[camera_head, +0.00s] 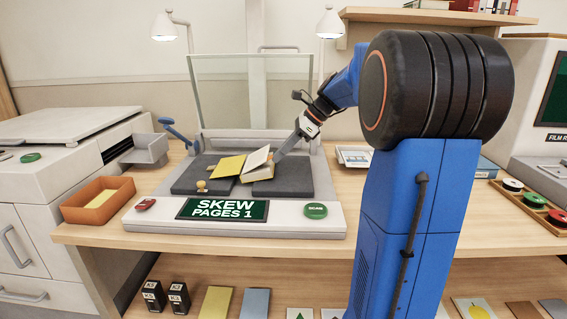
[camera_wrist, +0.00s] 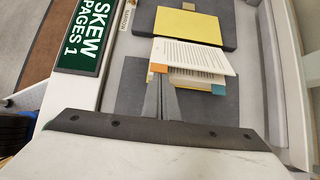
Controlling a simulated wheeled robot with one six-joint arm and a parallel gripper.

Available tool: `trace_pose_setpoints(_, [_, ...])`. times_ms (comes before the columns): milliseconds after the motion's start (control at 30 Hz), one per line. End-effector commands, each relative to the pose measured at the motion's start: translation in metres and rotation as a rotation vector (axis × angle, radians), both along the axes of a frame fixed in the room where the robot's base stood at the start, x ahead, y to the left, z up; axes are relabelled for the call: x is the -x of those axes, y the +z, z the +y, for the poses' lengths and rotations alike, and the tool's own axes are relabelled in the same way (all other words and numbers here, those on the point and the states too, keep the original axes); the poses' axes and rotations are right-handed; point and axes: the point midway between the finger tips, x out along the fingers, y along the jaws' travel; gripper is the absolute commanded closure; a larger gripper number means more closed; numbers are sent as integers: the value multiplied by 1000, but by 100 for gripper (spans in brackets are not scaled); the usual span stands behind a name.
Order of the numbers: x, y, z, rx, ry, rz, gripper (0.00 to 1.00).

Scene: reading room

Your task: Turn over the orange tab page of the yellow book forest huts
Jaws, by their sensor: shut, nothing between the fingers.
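The yellow book (camera_head: 228,166) lies open on the dark grey scanner cradle (camera_head: 197,178). Its yellow cover also shows in the wrist view (camera_wrist: 188,26). A printed page (camera_wrist: 195,55) with an orange tab (camera_wrist: 158,68) at its corner stands raised at a slant above the pages below; it also shows in the head view (camera_head: 258,157). A teal tab (camera_wrist: 219,90) sticks out from a lower page. My gripper (camera_head: 273,158) is shut and empty, its tips right by the orange tab in the wrist view (camera_wrist: 161,78). I cannot tell whether they touch the page.
A glass plate (camera_head: 250,85) stands raised behind the cradle. The front panel carries a "SKEW PAGES 1" display (camera_head: 223,209) and a green scan button (camera_head: 315,210). A small wooden stamp-like piece (camera_head: 201,186) sits on the left pad. An orange tray (camera_head: 92,212) stands left.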

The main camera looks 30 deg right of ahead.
Motion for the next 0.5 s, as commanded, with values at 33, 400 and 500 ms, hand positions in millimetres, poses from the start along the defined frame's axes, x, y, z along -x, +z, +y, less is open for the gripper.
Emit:
trace_pose_setpoints(33, [-3, 8, 5, 40, 6, 20, 100])
trace_pose_setpoints(400, [-19, 43, 29, 305, 7, 196, 100])
trace_pose_setpoints(500, [-24, 51, 36, 374, 6, 242, 100])
